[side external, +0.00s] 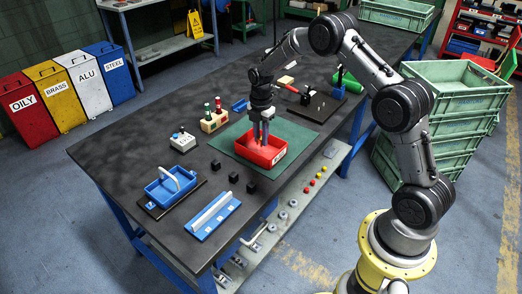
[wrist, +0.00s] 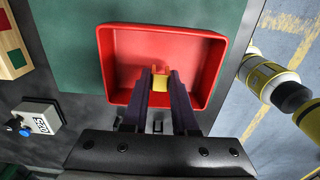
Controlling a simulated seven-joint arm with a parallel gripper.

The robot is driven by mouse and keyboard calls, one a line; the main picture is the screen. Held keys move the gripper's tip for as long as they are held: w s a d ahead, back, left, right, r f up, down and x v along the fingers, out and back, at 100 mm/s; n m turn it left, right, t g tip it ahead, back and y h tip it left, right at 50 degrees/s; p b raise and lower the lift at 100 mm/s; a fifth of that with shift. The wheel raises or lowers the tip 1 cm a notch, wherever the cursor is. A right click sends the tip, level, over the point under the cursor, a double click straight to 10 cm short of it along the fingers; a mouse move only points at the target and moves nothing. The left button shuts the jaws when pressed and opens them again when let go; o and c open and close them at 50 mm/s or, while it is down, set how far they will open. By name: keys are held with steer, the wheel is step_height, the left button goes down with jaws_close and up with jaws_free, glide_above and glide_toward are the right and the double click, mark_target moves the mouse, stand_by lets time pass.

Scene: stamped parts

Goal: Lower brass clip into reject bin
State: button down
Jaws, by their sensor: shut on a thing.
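The reject bin is a red open tray (side external: 274,157) on a green mat on the dark table. It also fills the upper middle of the wrist view (wrist: 118,60). My gripper (side external: 264,143) points down over the bin in the side view. In the wrist view my gripper (wrist: 160,85) is shut on the brass clip (wrist: 161,83), a small yellow piece between the fingertips. The clip is over the bin floor; its exact height above the floor I cannot tell. In the side view the clip is hidden by the fingers and bin.
The green mat (side external: 301,138) surrounds the bin. A wooden block with red and green pegs (side external: 214,122) and a white button box (side external: 183,141) stand to the left. Small black cubes (side external: 234,178), a blue tray (side external: 172,186) and a blue rail fixture (side external: 212,216) lie toward the front left.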

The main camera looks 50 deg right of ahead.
mark_target(261, 152)
steer(key=shift+f, duration=1.8)
stand_by(0.9)
steer(key=c, duration=0.6)
jaws_free()
steer(key=shift+r, duration=0.1)
